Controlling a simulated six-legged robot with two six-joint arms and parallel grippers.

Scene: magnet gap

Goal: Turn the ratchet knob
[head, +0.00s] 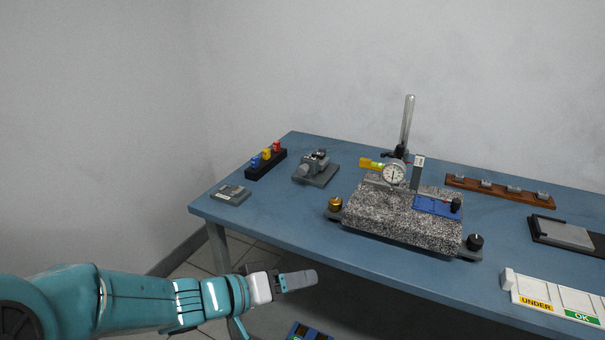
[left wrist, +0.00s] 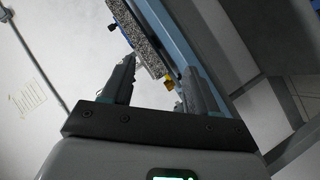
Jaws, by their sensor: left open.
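A granite block (head: 400,213) stands on the blue table with a brass knob (head: 335,204) at its left corner and a black knob (head: 475,242) at its right corner. A grey device with a rounded barrel (head: 308,170) sits on a grey base behind and left of the block. Which of these is the ratchet knob I cannot tell. My left gripper (head: 298,280) is open and empty, in front of and below the table's front edge.
A blue piece (head: 433,206) lies on the block. A black rack (head: 265,165), a small grey block (head: 231,194), a wooden strip (head: 500,192) and an UNDER/OK tray (head: 555,303) are around. The table's front left is clear.

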